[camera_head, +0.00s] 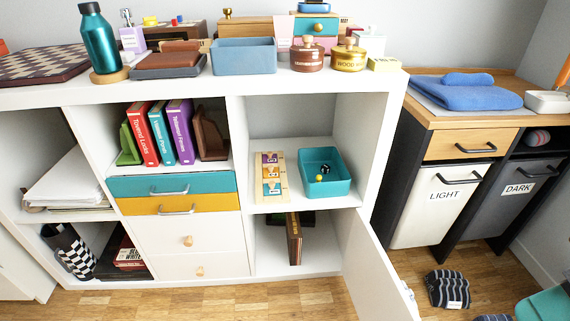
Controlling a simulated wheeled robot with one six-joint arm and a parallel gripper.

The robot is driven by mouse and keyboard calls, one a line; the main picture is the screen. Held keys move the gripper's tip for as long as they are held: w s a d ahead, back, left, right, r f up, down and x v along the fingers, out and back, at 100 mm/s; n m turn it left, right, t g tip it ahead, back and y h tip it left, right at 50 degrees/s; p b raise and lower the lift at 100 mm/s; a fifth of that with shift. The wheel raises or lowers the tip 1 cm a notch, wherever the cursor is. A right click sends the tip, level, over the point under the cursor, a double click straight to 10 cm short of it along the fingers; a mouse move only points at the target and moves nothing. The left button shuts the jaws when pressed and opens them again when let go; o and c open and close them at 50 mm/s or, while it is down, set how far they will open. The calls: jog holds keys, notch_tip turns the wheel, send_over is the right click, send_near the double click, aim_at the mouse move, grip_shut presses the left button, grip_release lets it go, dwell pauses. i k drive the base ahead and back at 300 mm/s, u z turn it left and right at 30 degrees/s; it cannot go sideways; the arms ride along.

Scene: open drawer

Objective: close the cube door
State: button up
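The white cube door (371,264) stands open on the lower right cube of the white shelf (290,77). It is hinged at the cube's right side and swung out toward me over the wooden floor. A small knob (409,292) shows near its outer edge. Inside the open cube, a brown book-like item (294,239) stands upright, with a dark item partly hidden behind it. My gripper is not in view.
Above the cube, a teal bin (325,173) and a game board (270,177) sit in a compartment. A striped cloth item (448,288) lies on the floor right of the door. A laundry cabinet (440,205) stands further right. Floor shows in front of the drawers.

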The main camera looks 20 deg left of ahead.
aim_at(376, 292)
jog(key=z, duration=0.7)
jog(key=k, duration=1.35)
jog(key=u, duration=1.7)
